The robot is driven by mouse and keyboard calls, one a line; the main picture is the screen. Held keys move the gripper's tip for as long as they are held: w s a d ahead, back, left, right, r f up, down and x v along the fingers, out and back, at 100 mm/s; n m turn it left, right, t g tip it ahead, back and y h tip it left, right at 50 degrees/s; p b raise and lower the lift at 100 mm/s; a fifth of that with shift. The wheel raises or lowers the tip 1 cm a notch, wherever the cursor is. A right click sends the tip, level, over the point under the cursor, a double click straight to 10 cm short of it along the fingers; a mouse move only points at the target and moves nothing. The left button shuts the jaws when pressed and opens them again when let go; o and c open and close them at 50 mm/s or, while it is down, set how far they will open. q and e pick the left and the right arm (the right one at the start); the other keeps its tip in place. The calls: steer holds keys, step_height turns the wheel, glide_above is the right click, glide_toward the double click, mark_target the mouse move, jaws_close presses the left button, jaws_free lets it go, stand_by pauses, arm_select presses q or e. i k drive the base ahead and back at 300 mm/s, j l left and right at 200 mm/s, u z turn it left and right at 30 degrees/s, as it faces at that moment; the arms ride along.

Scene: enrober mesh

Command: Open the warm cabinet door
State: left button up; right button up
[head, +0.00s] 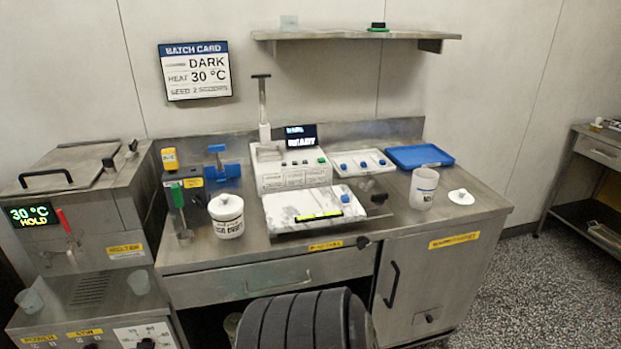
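The warm cabinet door (425,300) is the steel front at the right end of the bench, under a yellow label (454,241) whose words are blurred. Its black vertical bar handle (392,285) is near the door's left edge. A small dark knob (429,319) sits on a plate low on the door. The door looks shut, flush with the bench front.
A drawer (270,278) is left of the door. The counter holds a scale-like marble slab (312,207), a white tub (227,215), a clear beaker (423,188) and a blue tray (419,156). Speckled floor (545,290) is open to the right.

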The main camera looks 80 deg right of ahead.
mark_target(424, 270)
steer(key=z, duration=3.7)
